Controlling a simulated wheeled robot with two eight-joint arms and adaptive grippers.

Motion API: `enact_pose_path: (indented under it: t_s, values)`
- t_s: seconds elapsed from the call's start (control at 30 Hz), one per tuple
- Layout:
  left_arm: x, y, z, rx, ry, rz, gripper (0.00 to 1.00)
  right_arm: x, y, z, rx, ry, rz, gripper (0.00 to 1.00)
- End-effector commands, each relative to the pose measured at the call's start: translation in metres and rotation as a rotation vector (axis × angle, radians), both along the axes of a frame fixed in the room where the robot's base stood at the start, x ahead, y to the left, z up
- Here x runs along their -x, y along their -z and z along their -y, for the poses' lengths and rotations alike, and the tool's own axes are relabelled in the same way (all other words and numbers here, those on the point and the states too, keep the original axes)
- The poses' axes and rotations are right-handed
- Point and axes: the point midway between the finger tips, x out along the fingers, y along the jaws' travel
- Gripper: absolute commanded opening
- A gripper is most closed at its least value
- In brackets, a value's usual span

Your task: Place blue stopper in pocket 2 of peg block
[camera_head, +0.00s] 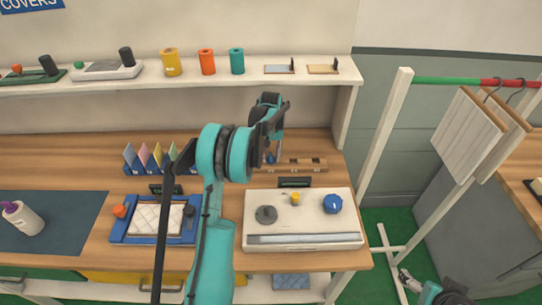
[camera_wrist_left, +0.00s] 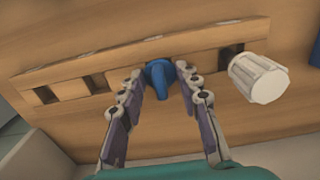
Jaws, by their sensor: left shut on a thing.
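The wooden peg block (camera_head: 312,165) lies on the bench behind the white console, its left part hidden by my left arm. In the wrist view the block (camera_wrist_left: 67,69) shows a row of square dark pockets. My left gripper (camera_wrist_left: 160,72) points down at the block and is shut on the blue stopper (camera_wrist_left: 158,78); it also shows in the head view (camera_head: 271,150). My right gripper (camera_head: 408,279) is low at the right edge, small and unclear.
The white console (camera_head: 302,240) with knobs stands in front of the block. A blue tray (camera_head: 118,233) and coloured cards (camera_head: 143,154) are to the left. A shelf (camera_head: 205,82) runs above the bench.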

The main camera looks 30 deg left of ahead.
Motion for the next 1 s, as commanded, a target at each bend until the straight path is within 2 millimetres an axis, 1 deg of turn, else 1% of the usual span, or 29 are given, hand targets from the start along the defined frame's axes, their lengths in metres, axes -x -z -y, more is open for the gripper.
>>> enact_pose_path:
  t_s: [0.03, 0.1, 0.37, 0.47, 0.57, 0.67, 0.8, 0.9, 1.0]
  values:
    - [0.000, 0.002, 0.000, 0.000, 0.000, 0.000, 0.38, 0.000, 0.001, 0.000, 0.000, 0.000, 0.000, 0.81]
    - [0.000, 0.001, 0.000, 0.000, 0.000, 0.000, 0.54, 0.000, 0.001, 0.000, 0.000, 0.000, 0.000, 0.81]
    - [0.000, 0.001, 0.000, 0.000, 0.000, 0.000, 0.54, 0.000, 0.000, 0.000, 0.000, 0.000, 0.000, 0.81]
    - [0.000, -0.004, 0.000, 0.000, 0.000, 0.000, 0.54, 0.000, -0.003, 0.000, 0.000, 0.000, 0.000, 0.81]
    - [0.000, -0.016, 0.000, 0.000, 0.000, 0.000, 0.54, 0.000, -0.006, 0.000, 0.000, 0.000, 0.000, 0.81]
    - [0.000, -0.037, 0.000, -0.001, 0.000, 0.001, 0.54, 0.000, -0.012, 0.000, 0.000, 0.000, 0.000, 0.81]
    - [0.000, -0.069, 0.000, -0.001, 0.000, 0.001, 0.54, 0.000, -0.020, 0.000, 0.000, 0.000, 0.000, 0.81]
    - [0.000, -0.090, 0.000, -0.001, 0.000, 0.000, 0.54, 0.000, -0.025, 0.000, 0.000, 0.000, 0.000, 0.81]
    - [0.000, -0.106, 0.000, -0.001, 0.000, 0.000, 0.54, 0.000, -0.028, 0.000, 0.000, 0.000, 0.000, 0.81]
